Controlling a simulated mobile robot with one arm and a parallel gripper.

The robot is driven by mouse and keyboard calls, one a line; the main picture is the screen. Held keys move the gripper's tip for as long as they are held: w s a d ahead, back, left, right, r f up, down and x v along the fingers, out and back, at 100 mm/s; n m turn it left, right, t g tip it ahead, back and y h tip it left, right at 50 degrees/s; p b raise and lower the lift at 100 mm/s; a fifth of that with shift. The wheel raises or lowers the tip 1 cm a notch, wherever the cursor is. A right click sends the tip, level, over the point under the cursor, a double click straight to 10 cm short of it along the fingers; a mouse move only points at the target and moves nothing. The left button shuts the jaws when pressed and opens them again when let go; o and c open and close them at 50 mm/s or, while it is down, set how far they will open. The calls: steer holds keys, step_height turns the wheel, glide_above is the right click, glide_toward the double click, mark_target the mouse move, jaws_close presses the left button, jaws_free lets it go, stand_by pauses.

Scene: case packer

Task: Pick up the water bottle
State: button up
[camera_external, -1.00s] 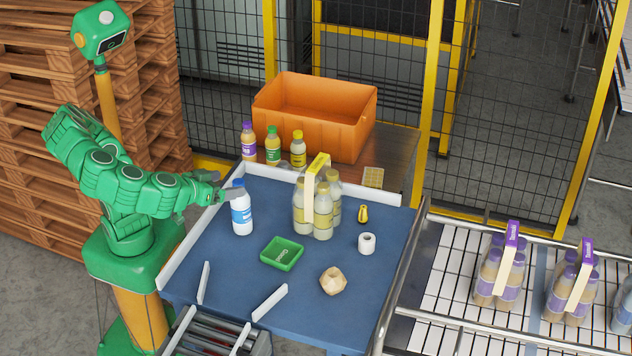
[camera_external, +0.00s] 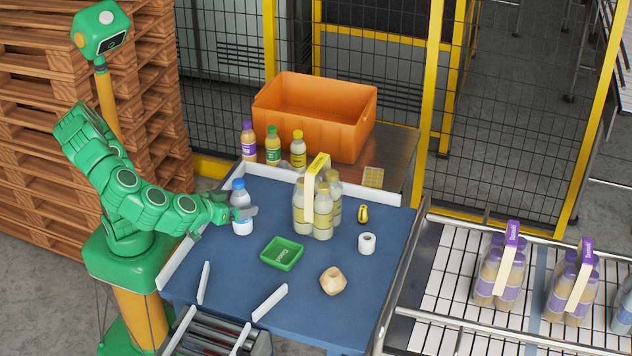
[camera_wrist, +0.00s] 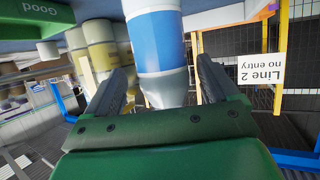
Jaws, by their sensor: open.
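The water bottle (camera_external: 239,198) stands upright on the blue table near its left side. It has a blue cap and a blue and white label. My gripper (camera_external: 246,213) is at the bottle's middle, and part of the label is hidden behind it. In the wrist view the bottle (camera_wrist: 158,45) shows upside down, between or just beyond the two open fingers of my gripper (camera_wrist: 165,85). I cannot tell whether either finger touches it.
A four-bottle carrier (camera_external: 322,222) stands right of the bottle. A green tray (camera_external: 282,254), a beige faceted object (camera_external: 333,281), a white roll (camera_external: 367,243) and a small yellow item (camera_external: 363,214) lie on the table. An orange crate (camera_external: 315,125) is behind. White rails (camera_external: 185,250) edge the left side.

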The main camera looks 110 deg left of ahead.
steer(key=shift+s+x, duration=0.2)
steer(key=shift+x, duration=1.5)
steer(key=shift+a, duration=0.1)
steer(key=shift+c, duration=0.3)
steer(key=c, duration=1.2)
